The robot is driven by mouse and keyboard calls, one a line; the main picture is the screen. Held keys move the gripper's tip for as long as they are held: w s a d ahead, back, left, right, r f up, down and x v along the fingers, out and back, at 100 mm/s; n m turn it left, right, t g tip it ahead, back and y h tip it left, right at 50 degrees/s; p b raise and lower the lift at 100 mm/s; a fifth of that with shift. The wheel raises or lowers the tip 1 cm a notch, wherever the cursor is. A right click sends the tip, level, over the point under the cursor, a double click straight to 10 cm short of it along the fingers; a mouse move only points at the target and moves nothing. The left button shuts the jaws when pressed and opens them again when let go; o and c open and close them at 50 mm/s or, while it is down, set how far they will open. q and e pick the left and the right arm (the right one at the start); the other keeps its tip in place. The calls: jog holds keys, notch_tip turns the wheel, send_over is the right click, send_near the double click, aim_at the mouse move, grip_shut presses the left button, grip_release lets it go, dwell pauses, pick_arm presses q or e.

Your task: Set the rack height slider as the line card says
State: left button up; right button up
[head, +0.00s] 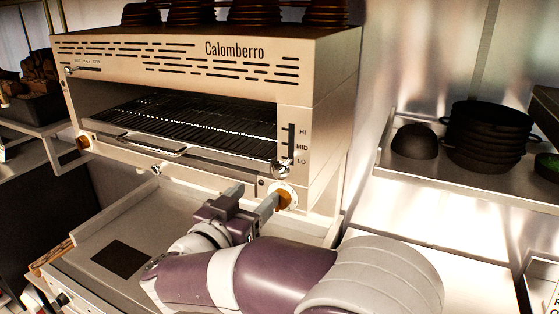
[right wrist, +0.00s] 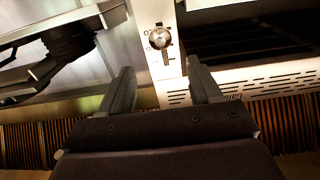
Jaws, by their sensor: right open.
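The rack height slider is a round metal knob (head: 281,170) at the lower right of the grill front, by a dark upright slot marked HI, MID and LO. In the head view it shows near the LO end. The right wrist view shows the slider knob (right wrist: 160,39) on its slot, upside down, with labels too small to read surely. My right gripper (head: 252,196) is open and empty, below and left of the knob, apart from it. In the right wrist view its fingers (right wrist: 160,65) stand either side of the slot's line, short of the knob. No readable line card shows.
The grill (head: 235,75) has a rack (head: 185,120) with a front handle (head: 140,146). An orange-brown dial (head: 286,198) sits close beside my right fingers. Black bowls (head: 487,137) stand on the right shelf. A printed white sheet (head: 553,292) is cut off at the right edge.

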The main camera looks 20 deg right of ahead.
aim_at(277, 172)
jog(key=p+x, duration=0.4)
jog(key=x, duration=0.7)
jog(key=shift+w+d, duration=0.2)
jog(key=shift+w, duration=0.15)
jog(key=shift+s+r+p, duration=0.1)
jog(key=shift+r+p, duration=0.05)
jog(key=shift+p, duration=0.15)
jog(key=shift+w+d+f, duration=0.2)
jog(key=shift+w, duration=0.1)
jog(key=shift+w+d, duration=0.1)
jog(key=c, duration=0.3)
grip_shut()
notch_tip(277, 172, up, 4)
jog(key=p, duration=0.2)
jog(key=shift+p, duration=0.4)
jog(key=shift+f, duration=0.15)
jog(key=shift+o, duration=0.4)
grip_release()
jog(key=shift+o, duration=1.1)
pick_arm(q)
notch_tip(277, 172, up, 7)
jog(key=shift+s+r, duration=0.15)
pick_arm(e)
jog(key=shift+s+a, duration=0.25)
